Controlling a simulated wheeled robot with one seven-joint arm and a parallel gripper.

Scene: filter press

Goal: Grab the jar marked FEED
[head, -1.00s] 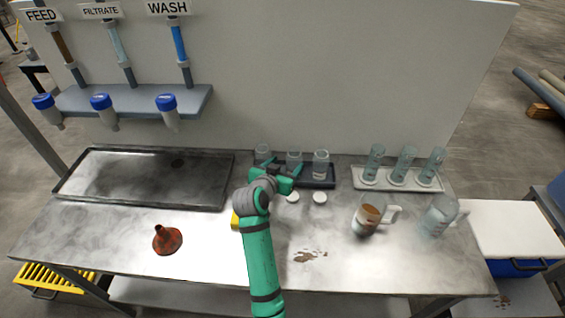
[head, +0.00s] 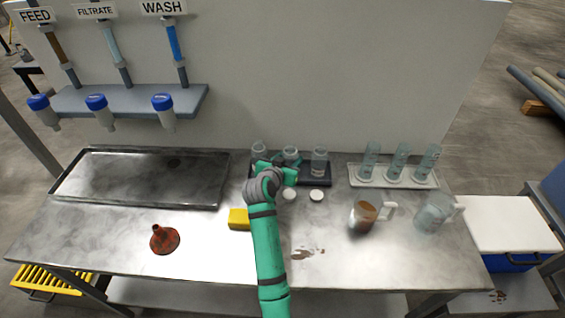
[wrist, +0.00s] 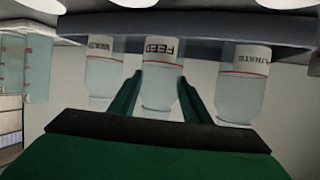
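The jar marked FEED (wrist: 162,78) is a clear jar with a white label and red line. It appears upside down in the wrist view, between the jars marked WASH (wrist: 104,72) and FILTRATE (wrist: 241,80). In the head view it is the middle jar (head: 291,153) of three on a dark tray, its lower part hidden by my gripper (head: 288,167). My gripper's green fingers (wrist: 161,84) are open, one on each side of the FEED jar. A narrow gap shows at the left finger; contact at the right one is unclear.
Two white lids (head: 317,195) lie in front of the dark tray (head: 317,180). A yellow block (head: 239,219) is left of my arm. A funnel (head: 164,239) and an empty tray (head: 140,178) are left.

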